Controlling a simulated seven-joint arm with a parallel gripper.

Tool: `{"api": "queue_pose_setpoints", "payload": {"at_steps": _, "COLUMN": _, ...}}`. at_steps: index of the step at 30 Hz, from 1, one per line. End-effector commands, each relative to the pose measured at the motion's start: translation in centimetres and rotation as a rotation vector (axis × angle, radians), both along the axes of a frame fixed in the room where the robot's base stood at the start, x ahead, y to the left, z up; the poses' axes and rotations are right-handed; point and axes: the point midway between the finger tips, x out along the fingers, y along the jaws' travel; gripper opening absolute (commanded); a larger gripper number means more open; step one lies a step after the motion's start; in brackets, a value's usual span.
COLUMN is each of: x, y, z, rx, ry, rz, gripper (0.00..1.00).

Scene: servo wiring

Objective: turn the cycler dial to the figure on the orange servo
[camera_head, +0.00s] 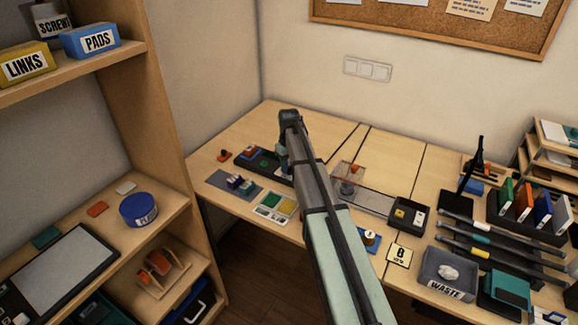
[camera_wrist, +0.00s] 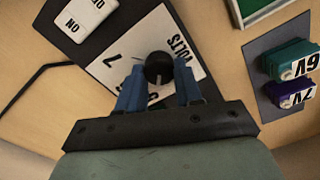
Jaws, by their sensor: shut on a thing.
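In the wrist view the black cycler dial (camera_wrist: 159,66) sits on a white plate (camera_wrist: 128,70) marked VOLTS. A figure that looks like 7 is on its left. Another figure below it is partly covered by my gripper. The dial's pale mark points down in the picture, towards that covered figure. My gripper (camera_wrist: 160,74) is shut on the dial, with one blue finger on each side. In the head view my arm hides the dial.
A white ON switch (camera_wrist: 83,22) is beside the dial plate. In the head view a waste bin (camera_head: 447,273) and dark racks fill the table's right side.

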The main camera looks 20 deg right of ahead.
Motion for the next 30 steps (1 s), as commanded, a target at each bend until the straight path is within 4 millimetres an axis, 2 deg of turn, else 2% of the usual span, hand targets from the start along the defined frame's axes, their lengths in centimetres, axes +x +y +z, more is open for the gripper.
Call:
{"api": "queue_pose_setpoints", "payload": {"at_steps": 4, "x": 0.1, "y": 0.0, "z": 0.0, "rx": 0.000, "ry": -0.003, "rz": -0.001, "gripper": 0.04}}
{"api": "queue_pose_setpoints", "payload": {"at_steps": 5, "x": 0.1, "y": 0.0, "z": 0.0, "rx": 0.000, "ry": -0.003, "rz": -0.001, "gripper": 0.38}}
{"api": "queue_pose_setpoints", "payload": {"at_steps": 12, "x": 0.1, "y": 0.0, "z": 0.0, "rx": 0.000, "ry": -0.001, "rz": -0.001, "gripper": 0.60}}
{"api": "queue_pose_setpoints", "payload": {"at_steps": 23, "x": 0.1, "y": 0.0, "z": 0.6, "rx": 0.000, "ry": -0.001, "rz": -0.001, "gripper": 0.60}}
{"api": "queue_pose_setpoints", "payload": {"at_steps": 30, "x": 0.1, "y": 0.0, "z": 4.0, "rx": 0.000, "ry": -0.003, "rz": -0.001, "gripper": 0.60}}
